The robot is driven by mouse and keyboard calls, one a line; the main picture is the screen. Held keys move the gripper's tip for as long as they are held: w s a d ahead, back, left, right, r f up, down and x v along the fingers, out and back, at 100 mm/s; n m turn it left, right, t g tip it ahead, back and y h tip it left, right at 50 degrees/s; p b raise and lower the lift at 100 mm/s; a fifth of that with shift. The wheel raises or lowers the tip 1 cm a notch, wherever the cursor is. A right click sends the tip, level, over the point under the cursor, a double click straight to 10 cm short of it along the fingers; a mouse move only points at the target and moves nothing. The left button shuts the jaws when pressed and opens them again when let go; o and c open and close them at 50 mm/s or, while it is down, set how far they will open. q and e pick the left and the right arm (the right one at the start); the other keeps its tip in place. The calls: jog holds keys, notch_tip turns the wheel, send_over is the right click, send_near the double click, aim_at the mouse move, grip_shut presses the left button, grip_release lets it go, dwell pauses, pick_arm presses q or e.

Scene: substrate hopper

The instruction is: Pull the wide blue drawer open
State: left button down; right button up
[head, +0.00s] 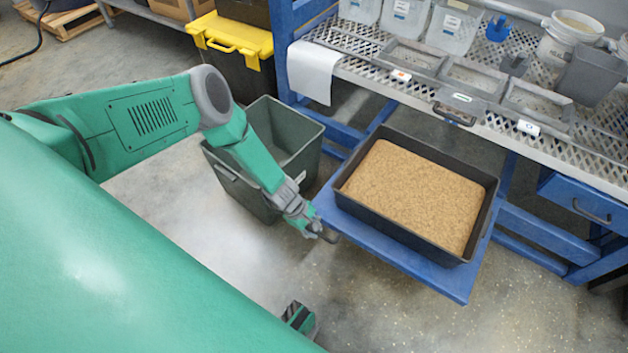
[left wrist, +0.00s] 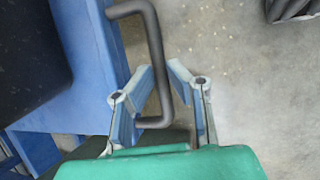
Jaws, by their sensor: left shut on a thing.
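The wide blue drawer (head: 455,287) is a flat blue slide-out that stands well out from under the bench. It carries a black tray (head: 478,243) of tan granular substrate. My left gripper (head: 326,235) is at the drawer's left front edge, shut on its dark bar handle. In the left wrist view the bent handle (left wrist: 155,50) runs down between the two fingers of my left gripper (left wrist: 158,88), beside the blue drawer edge (left wrist: 92,60). The handle is mostly hidden by the gripper in the head view.
A dark green bin (head: 235,185) stands on the floor just left of the drawer. The mesh-topped bench (head: 400,85) holds tubs and grey trays. A smaller blue drawer (head: 583,205) with a handle is at the right. The floor in front of the wide drawer is clear.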

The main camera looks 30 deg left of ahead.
pick_arm(q)
jog(key=c, duration=1.6)
grip_release()
jog(key=shift+d+r, duration=0.1)
jog(key=shift+d, duration=0.45)
jog(key=shift+o, duration=0.2)
jog(key=shift+a, duration=0.1)
jog(key=shift+a, duration=0.1)
jog(key=shift+a+r, duration=0.1)
jog(key=v, duration=1.1)
jog(key=shift+r, duration=0.25)
